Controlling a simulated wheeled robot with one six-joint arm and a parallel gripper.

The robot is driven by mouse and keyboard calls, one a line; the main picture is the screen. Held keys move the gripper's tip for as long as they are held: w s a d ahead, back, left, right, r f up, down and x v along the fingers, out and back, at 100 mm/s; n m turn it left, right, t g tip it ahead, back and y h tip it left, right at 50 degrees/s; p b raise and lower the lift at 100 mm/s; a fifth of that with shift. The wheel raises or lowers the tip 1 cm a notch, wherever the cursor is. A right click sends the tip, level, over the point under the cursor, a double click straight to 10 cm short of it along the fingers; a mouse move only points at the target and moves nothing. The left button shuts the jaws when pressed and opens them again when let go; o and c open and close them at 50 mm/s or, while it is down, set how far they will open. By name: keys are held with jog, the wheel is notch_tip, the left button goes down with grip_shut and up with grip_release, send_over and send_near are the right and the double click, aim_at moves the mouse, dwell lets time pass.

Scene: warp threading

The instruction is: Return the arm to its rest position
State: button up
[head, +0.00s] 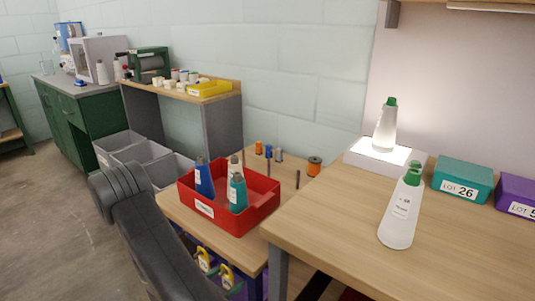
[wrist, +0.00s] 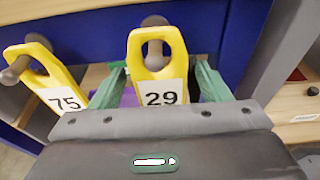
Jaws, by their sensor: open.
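My gripper (wrist: 160,70) shows in the wrist view with its two green fingers spread apart. A yellow tag marked 29 (wrist: 153,62) hangs on a peg between the fingers, with a gap on each side. A second yellow tag marked 75 (wrist: 35,64) hangs on another peg to the left, outside the fingers. The two yellow tags show low under the wooden table, at the left (head: 203,260) and right (head: 227,276).
A red bin (head: 262,207) with several bottles stands on the lower table near my arm. A white bottle (head: 400,215) and a lit white box (head: 375,158) stand on the right table. Grey bins (head: 143,150) sit behind my arm. Open floor lies at left.

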jog(key=v, duration=0.7)
jog(key=shift+s+f, duration=0.15)
jog(key=shift+f, duration=0.1)
jog(key=shift+a, duration=0.15)
